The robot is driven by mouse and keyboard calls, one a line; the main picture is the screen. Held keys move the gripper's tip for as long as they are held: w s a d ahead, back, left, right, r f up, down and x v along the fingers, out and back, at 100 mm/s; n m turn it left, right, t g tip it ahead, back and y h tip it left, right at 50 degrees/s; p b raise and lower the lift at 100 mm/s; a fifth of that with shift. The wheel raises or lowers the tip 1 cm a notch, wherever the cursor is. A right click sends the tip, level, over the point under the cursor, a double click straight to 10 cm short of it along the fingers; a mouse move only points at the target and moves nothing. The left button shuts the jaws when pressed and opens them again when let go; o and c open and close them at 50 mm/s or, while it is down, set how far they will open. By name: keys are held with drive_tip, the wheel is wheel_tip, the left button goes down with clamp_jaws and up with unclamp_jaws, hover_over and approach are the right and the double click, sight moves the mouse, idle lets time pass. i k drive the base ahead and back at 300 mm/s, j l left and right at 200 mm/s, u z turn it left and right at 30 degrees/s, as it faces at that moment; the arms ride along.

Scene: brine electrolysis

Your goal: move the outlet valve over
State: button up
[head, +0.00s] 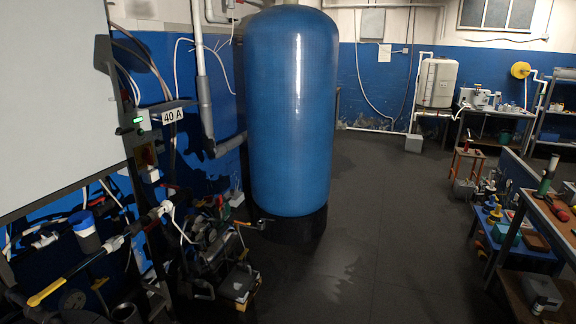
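A yellow lever-like handle (46,291) sits at the lower left end of a dark pipe run, beside a blue-capped clear cup (86,234). A white pipe fitting (160,209) lies farther right along the same run. I cannot tell for sure which of these fittings is the outlet valve, as no label on them can be read. My gripper is not in view, and nothing of my arm can be made out.
A tall blue tank (292,110) stands in the middle. Clutter and a toolbox (240,285) lie on the floor left of centre. A grey cabinet (55,105) overhangs the left side. Workbenches with tools line the right. The dark floor (375,235) between is clear.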

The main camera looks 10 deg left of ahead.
sight(175, 187)
drive_tip(key=i+j+u, duration=0.1)
drive_tip(key=i+u, duration=0.7)
drive_tip(key=i+l+u, duration=0.25)
drive_tip(key=i+u, duration=0.15)
drive_tip(key=i+l+u, duration=0.1)
drive_tip(key=i+u, duration=0.2)
drive_tip(key=i+l+u, duration=0.15)
drive_tip(key=i+u, duration=0.15)
drive_tip(key=i+l+u, duration=0.2)
drive_tip(key=u, duration=0.2)
drive_tip(key=i+l+u, duration=0.2)
drive_tip(key=u, duration=0.15)
drive_tip(key=i+l+u, duration=0.15)
drive_tip(key=l+u, duration=0.25)
drive_tip(key=i+l+u, duration=0.1)
drive_tip(key=l+u, duration=0.25)
drive_tip(key=i+l+u, duration=0.2)
drive_tip(key=u, duration=0.2)
drive_tip(key=i+l+u, duration=0.35)
drive_tip(key=k+j, duration=0.05)
drive_tip(key=k, duration=0.05)
